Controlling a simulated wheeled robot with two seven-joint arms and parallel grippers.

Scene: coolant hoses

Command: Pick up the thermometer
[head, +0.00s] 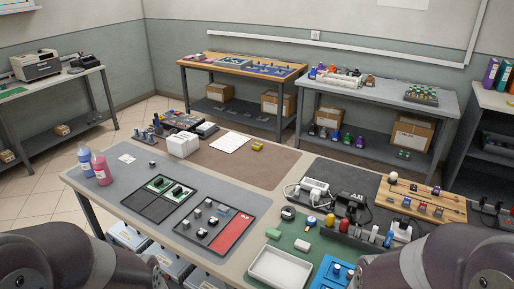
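I cannot pick out a thermometer for sure at this size. Thick dark links of my arms show at the bottom left and bottom right corners. Neither gripper can be made out in the head view.
The near table holds a pink bottle (101,168), a blue bottle (85,160), a black-and-red tray (214,226), a white tray (279,271), a blue holder (333,275) and a wooden rack (422,198). Much of the brown mat (245,167) is clear. Other benches stand behind.

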